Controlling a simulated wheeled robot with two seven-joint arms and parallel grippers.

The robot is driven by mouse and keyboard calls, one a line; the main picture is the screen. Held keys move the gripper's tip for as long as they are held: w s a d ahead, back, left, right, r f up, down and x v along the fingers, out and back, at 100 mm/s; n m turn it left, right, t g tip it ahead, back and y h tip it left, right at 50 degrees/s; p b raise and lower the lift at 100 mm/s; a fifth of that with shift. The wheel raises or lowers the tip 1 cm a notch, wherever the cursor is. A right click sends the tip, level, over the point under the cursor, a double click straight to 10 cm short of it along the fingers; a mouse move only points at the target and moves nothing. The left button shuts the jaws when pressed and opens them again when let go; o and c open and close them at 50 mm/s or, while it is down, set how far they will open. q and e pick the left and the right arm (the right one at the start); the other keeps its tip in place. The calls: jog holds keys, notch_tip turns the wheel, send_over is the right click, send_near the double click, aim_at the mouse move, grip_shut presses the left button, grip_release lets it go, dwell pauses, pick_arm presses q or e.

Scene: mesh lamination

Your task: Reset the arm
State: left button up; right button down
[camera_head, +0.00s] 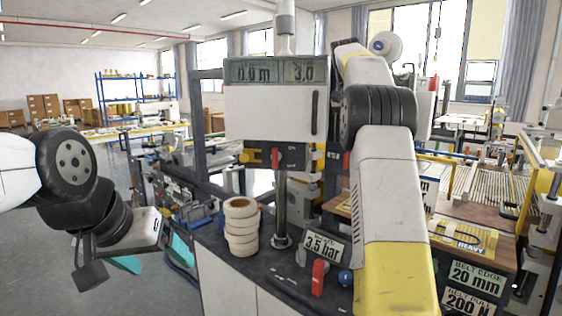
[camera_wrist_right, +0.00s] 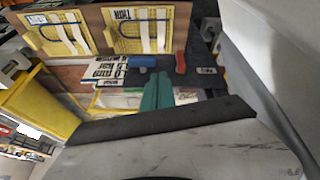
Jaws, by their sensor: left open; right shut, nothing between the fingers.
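My left gripper (camera_head: 153,257) hangs at the left of the head view, its two teal fingers spread apart with nothing between them. It is over the floor, left of the dark bench top. My right arm (camera_head: 390,190) rises from the bottom right of the head view and bends at a black joint in front of the machine; its gripper is hidden there. In the right wrist view my right gripper (camera_wrist_right: 158,92) shows teal fingers together, empty. Beyond their tips are a blue knob (camera_wrist_right: 141,61) and a red lever (camera_wrist_right: 181,62); contact cannot be told.
A machine head (camera_head: 270,112) with displays stands over the bench (camera_head: 225,250). A stack of tape rolls (camera_head: 241,228), a "3.5 bar" sign (camera_head: 322,246) and a red lever (camera_head: 318,277) are on the bench. Yellow mesh panels (camera_wrist_right: 151,28) lie beyond the right gripper. Floor at left is open.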

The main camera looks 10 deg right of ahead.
jog(key=s+a+n+t+y, duration=0.1)
jog(key=s+a+n+y, duration=0.1)
jog(key=s+a, duration=0.55)
jog(key=s+a+n+t+y, duration=0.1)
jog(key=s+a+n+y, duration=0.2)
jog(key=s, duration=0.8)
jog(key=s+a+f+n, duration=0.1)
jog(key=s+a+f, duration=0.2)
jog(key=s, duration=0.3)
jog(key=s+a+f+n, duration=0.1)
jog(key=s+a+f, duration=0.3)
jog(key=s+f, duration=0.2)
jog(key=s+a+f+n+t, duration=0.1)
jog(key=s+a+f, duration=0.2)
jog(key=s, duration=0.3)
jog(key=shift+s+a+f+y, duration=0.3)
jog(key=shift+a+f, duration=0.1)
jog(key=shift+f, duration=0.45)
